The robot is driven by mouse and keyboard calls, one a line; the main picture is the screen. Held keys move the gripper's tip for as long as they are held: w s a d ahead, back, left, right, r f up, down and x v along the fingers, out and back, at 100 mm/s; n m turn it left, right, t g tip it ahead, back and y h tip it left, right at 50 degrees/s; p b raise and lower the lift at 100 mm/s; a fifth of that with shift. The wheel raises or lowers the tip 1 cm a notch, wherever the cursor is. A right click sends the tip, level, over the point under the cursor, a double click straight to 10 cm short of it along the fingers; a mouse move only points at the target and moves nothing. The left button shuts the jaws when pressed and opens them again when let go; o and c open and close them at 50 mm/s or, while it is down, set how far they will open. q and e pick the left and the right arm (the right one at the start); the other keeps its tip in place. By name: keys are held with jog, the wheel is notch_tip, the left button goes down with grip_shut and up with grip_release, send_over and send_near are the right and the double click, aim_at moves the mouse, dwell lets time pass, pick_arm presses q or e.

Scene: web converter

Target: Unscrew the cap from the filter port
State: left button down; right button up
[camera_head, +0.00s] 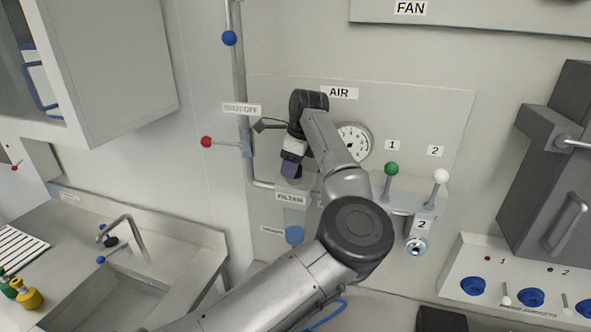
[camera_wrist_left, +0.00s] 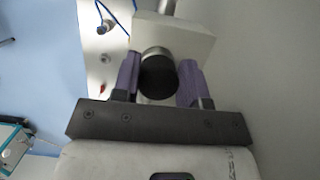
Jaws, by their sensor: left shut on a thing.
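The cap is a dark round piece in the left wrist view (camera_wrist_left: 158,80), with a lighter metal rim showing at its edge. It sits between the two purple fingers of my left gripper (camera_wrist_left: 160,82), which is shut on it. Behind it is the pale block of the filter port (camera_wrist_left: 190,38). In the head view my left gripper (camera_head: 290,169) points down just above the FILTER label (camera_head: 290,197). There the gripper and arm hide the cap. My right gripper is not in view.
A pipe with a red-knobbed SHUT-OFF lever (camera_head: 206,142) runs left of the filter. A pressure gauge (camera_head: 354,141) sits right, partly behind my arm. Green (camera_head: 391,169) and white (camera_head: 441,176) knobbed levers stand farther right. A sink (camera_head: 130,282) is at lower left.

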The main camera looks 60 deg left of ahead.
pick_arm(q)
jog(key=shift+s+n+p, duration=0.1)
jog(key=shift+n+p, duration=0.4)
jog(key=shift+n, duration=0.8)
jog(key=shift+r+n+h+p, duration=0.15)
jog(key=shift+n+h+p, duration=0.2)
jog(key=shift+n, duration=0.25)
jog(key=shift+s+d+f+n+g+h+p, duration=0.1)
jog(key=shift+n+g+h+p, duration=0.1)
jog(key=shift+n, duration=0.25)
jog(key=shift+s+d+f+n+g+h+p, duration=0.1)
jog(key=shift+n+p, duration=0.05)
jog(key=shift+n, duration=0.3)
jog(key=shift+f+n, duration=0.15)
jog(key=shift+n, duration=0.45)
